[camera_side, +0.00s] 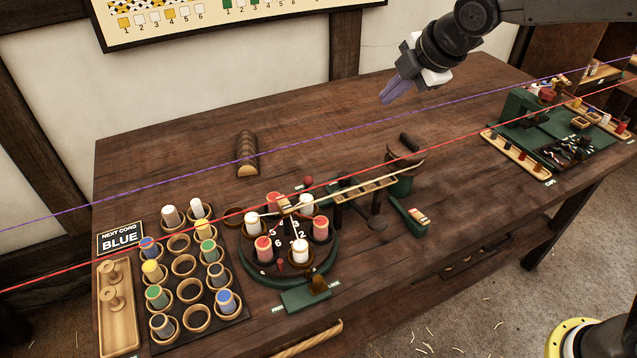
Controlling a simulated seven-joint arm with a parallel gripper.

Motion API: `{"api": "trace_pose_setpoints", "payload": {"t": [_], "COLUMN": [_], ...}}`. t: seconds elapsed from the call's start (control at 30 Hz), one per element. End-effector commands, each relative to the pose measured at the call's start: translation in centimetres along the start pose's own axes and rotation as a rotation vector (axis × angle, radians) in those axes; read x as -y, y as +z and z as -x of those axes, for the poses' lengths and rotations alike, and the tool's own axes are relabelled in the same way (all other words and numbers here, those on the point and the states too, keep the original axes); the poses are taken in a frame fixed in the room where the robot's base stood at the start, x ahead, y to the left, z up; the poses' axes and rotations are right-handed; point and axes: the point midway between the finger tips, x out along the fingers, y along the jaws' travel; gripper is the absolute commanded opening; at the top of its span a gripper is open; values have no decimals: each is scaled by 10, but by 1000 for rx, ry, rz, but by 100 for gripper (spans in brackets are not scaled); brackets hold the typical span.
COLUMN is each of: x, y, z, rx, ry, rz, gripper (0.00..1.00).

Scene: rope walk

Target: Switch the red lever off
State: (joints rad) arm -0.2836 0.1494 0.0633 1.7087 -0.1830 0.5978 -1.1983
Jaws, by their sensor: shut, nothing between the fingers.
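A small red knob (309,181), which looks like the red lever's end, stands behind the round green bobbin machine (252,262) near the middle of the table. A small label (298,187) is beside it, too small to read. The lever's shaft and its exact position cannot be made out. My gripper (388,99) is high above the back of the table, up and to the right of the knob, with its purple-grey fingers shut and empty, pointing down and left. It touches nothing.
A red cord (150,250) and a purple cord (130,189) stretch across the view. A bobbin rack (235,315) stands at left, with a sign (120,238) reading "NEXT CORD BLUE". The back table is largely clear.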

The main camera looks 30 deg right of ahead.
Motion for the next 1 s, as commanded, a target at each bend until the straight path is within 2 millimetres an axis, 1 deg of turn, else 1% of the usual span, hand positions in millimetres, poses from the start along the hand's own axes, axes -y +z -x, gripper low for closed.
{"api": "trace_pose_setpoints", "payload": {"t": [0.03, 0.13, 0.2, 0.3, 0.4, 0.5, 0.6, 0.9, 1.0], "x": [1, 5, 12, 27, 43, 56, 62, 62, 62], "y": [-14, -36, -51, -68, -79, -86, -91, -92, -92], "z": [-22, -57, -80, -108, -128, -139, -142, -141, -144], "rx": [-6, -17, -22, -27, -28, -29, -32, -33, -33], "ry": [-21, -56, -84, -127, -167, -195, -204, -203, -204], "rz": [43, 106, 134, 166, 189, 206, 216, 216, 216], "gripper": [0, 0, 0, 0, 0, 0, 0, 0, 0]}}
